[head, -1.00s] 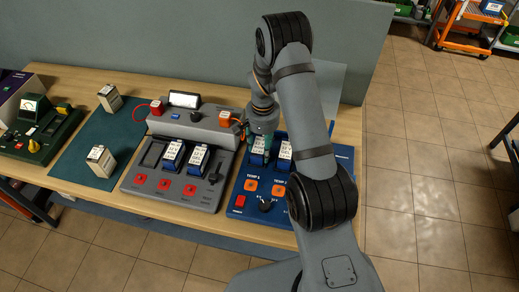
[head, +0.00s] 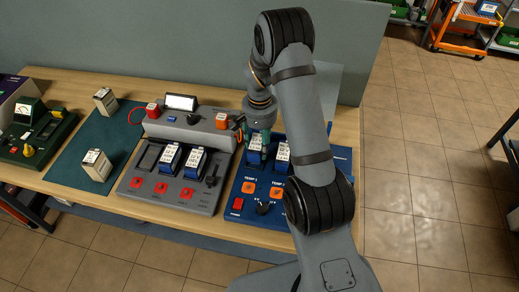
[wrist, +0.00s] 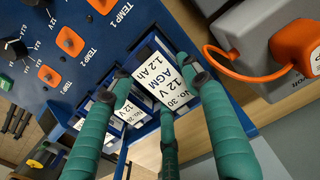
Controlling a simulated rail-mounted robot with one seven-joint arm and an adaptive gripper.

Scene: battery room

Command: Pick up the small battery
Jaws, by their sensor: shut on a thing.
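The small battery (wrist: 158,68) has a white label reading No. 30, 12 V, AGM, 1.2 Ah. In the wrist view my gripper (wrist: 160,88) has its green fingers on both sides of it and is shut on it. In the head view my gripper (head: 262,134) is above the left bay of the blue charger (head: 237,205), around the left blue-and-white battery. A second battery (wrist: 100,112) stands beside it, partly hidden by a finger. I cannot tell whether the held battery is still seated in its bay.
A grey charger (head: 150,192) with two blue batteries stands to the left. Two pale batteries stand on the green mat (head: 78,150). In the wrist view an orange clamp and cable (wrist: 298,48) lie close right of the gripper. A wall panel stands behind the table.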

